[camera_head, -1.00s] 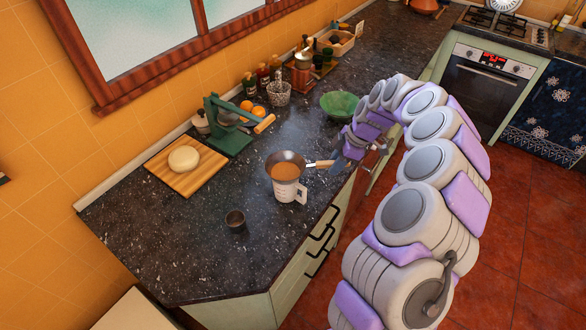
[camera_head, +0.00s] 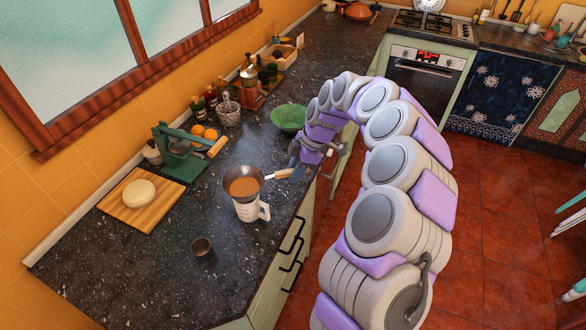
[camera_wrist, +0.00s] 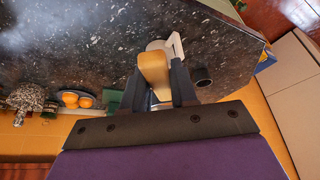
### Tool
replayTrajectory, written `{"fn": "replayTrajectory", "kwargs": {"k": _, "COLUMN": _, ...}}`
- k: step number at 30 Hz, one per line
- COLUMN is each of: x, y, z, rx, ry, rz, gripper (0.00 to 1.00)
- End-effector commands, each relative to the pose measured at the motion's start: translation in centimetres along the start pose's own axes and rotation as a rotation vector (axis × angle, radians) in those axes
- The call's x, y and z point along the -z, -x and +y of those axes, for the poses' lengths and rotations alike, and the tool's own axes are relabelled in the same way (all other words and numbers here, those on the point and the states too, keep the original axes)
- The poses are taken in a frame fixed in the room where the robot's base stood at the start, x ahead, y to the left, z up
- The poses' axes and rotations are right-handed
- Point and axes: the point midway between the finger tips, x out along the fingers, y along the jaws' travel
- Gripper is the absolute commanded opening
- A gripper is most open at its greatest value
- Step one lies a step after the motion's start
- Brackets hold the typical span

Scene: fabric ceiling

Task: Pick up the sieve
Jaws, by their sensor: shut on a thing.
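The sieve (camera_head: 243,174), a dark-rimmed bowl with a wooden handle, sits at the mouth of a white measuring jug (camera_head: 252,210) on the dark counter. Its inside looks brownish orange. The handle points right, towards my gripper (camera_head: 294,171). In the wrist view, my gripper (camera_wrist: 157,75) has its two dark fingers on either side of the pale wooden sieve handle (camera_wrist: 154,68), shut on it. The sieve's bowl is mostly hidden there behind the handle, and part of the white jug (camera_wrist: 176,46) shows beyond. I cannot tell whether the sieve touches the jug's rim.
A small dark cup (camera_head: 203,249) stands in front of the jug. A cutting board (camera_head: 160,213) with dough, a green press (camera_head: 180,160) and a green bowl (camera_head: 289,118) stand around. The counter (camera_head: 110,285) is clear at the front left.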

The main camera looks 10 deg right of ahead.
Motion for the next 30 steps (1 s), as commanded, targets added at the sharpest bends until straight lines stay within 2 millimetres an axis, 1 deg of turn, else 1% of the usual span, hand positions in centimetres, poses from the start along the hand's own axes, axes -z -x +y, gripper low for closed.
{"fn": "replayTrajectory", "kwargs": {"k": 1, "x": 0.0, "y": 0.1, "z": -0.6, "rx": 0.003, "ry": 0.001, "rz": 0.002, "gripper": 0.0}}
{"fn": "replayTrajectory", "kwargs": {"k": 5, "x": -0.1, "y": 0.5, "z": -2.1, "rx": -0.003, "ry": 0.001, "rz": 0.003, "gripper": 0.0}}
{"fn": "replayTrajectory", "kwargs": {"k": 18, "x": -0.8, "y": 1.4, "z": -9.8, "rx": 0.001, "ry": 0.002, "rz": 0.001, "gripper": 0.0}}
{"fn": "replayTrajectory", "kwargs": {"k": 21, "x": -1.0, "y": 1.6, "z": -11.2, "rx": -0.002, "ry": 0.002, "rz": 0.0, "gripper": 0.0}}
{"fn": "replayTrajectory", "kwargs": {"k": 24, "x": -1.1, "y": 1.7, "z": -12.4, "rx": 0.0, "ry": 0.001, "rz": 0.0, "gripper": 0.0}}
{"fn": "replayTrajectory", "kwargs": {"k": 30, "x": -1.2, "y": 1.9, "z": -13.9, "rx": 0.001, "ry": 0.001, "rz": -0.001, "gripper": 0.0}}
